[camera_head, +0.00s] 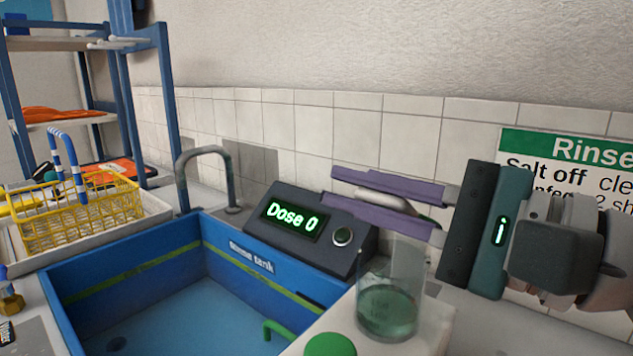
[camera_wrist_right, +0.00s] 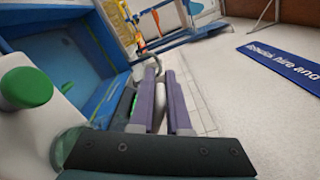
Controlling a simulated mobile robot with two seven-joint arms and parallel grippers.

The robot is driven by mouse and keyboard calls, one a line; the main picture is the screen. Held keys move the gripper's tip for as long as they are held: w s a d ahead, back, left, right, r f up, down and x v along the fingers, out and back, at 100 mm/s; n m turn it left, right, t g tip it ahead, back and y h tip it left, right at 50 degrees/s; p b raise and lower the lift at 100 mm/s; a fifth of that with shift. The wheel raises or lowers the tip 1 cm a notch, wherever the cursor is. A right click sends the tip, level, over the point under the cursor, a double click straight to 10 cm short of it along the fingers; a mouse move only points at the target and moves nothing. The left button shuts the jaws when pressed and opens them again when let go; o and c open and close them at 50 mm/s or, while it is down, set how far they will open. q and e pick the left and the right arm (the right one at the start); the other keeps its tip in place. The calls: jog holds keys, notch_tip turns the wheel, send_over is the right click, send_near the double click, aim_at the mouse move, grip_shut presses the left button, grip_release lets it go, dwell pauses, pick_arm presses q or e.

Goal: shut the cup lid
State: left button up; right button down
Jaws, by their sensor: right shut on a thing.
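My right gripper (camera_head: 335,189) comes in from the right in the head view, its purple fingers pointing left. It is shut on a pale, rounded thing (camera_head: 385,199) with some green at its right end. This held thing also shows between the fingers in the wrist view (camera_wrist_right: 160,105); I cannot tell whether it is the lid. A clear glass cup (camera_head: 388,312) with greenish liquid stands below and right of the fingertips, apart from them as far as I see. No lid shows clearly on the cup. My left gripper is not in view.
A dark dose box (camera_head: 290,235) reading "Dose 0" stands behind the blue tank (camera_head: 120,275). A green round cap (camera_head: 330,346) is at the front, left of the cup. A tap (camera_head: 205,155), yellow wire basket (camera_head: 80,212) and shelf rack stand left. The tiled wall is behind.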

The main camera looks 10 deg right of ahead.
jog(key=shift+s+a+f+n+b, duration=0.25)
jog(key=shift+a+f+n+b, duration=0.05)
jog(key=shift+f+n+b, duration=0.9)
jog(key=shift+s+a+f+n+b, duration=0.25)
jog(key=shift+a+f+n+b, duration=0.05)
jog(key=shift+f+n+b, duration=0.85)
jog(key=shift+s+a+f+n+b, duration=0.25)
jog(key=shift+a+f+n+b, duration=0.05)
jog(key=shift+f+n+b, duration=0.9)
jog(key=shift+f, duration=0.1)
jog(key=shift+n, duration=0.25)
jog(key=c, duration=1)
grip_release()
jog(key=shift+o, duration=0.5)
jog(key=shift+d, duration=0.1)
